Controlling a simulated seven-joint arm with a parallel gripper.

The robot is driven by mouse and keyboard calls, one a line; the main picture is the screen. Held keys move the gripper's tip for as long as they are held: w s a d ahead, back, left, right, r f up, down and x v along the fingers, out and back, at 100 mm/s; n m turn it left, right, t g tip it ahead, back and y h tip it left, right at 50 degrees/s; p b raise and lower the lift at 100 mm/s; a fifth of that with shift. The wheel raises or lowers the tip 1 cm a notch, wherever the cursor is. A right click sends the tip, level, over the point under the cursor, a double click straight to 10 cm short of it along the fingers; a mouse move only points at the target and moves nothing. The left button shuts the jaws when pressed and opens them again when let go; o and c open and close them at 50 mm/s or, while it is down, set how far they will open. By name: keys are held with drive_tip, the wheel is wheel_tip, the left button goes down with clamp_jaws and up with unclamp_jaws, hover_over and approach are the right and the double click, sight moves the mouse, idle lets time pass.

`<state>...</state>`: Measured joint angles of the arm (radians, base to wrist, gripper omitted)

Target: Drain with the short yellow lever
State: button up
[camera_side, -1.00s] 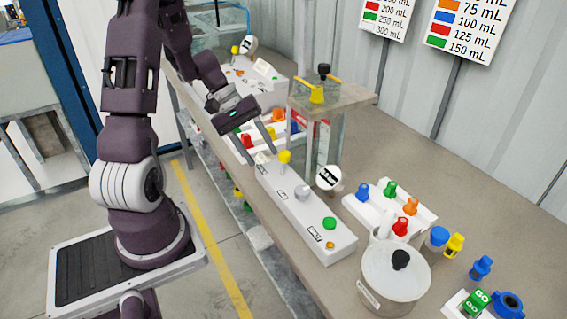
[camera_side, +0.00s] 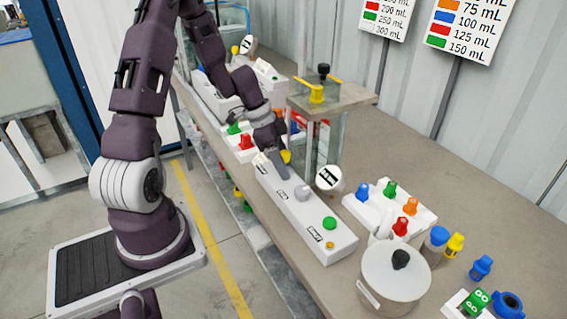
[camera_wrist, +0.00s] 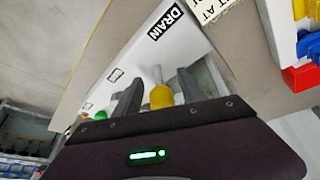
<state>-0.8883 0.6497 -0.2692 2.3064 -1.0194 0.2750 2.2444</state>
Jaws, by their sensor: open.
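The short yellow lever (camera_side: 286,156) stands at the far end of the white control box (camera_side: 318,226). In the wrist view the lever's yellow knob (camera_wrist: 161,96) sits on a pale stem near the DRAIN label (camera_wrist: 166,22). My gripper (camera_side: 280,164) is open and low over that end of the box. In the wrist view its two fingers (camera_wrist: 158,86) stand one on each side of the lever, with a gap to the knob on the left. Contact on the right cannot be told. My gripper partly hides the lever in the side view.
A clear column (camera_side: 318,150) with a tan top stands close behind the lever. A grey knob (camera_side: 302,193) and a green button (camera_side: 329,223) are on the same box. A tray of coloured plugs (camera_side: 375,212) and a round white pot (camera_side: 394,278) stand nearer the camera.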

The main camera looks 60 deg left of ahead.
clamp_jaws()
idle(1.4)
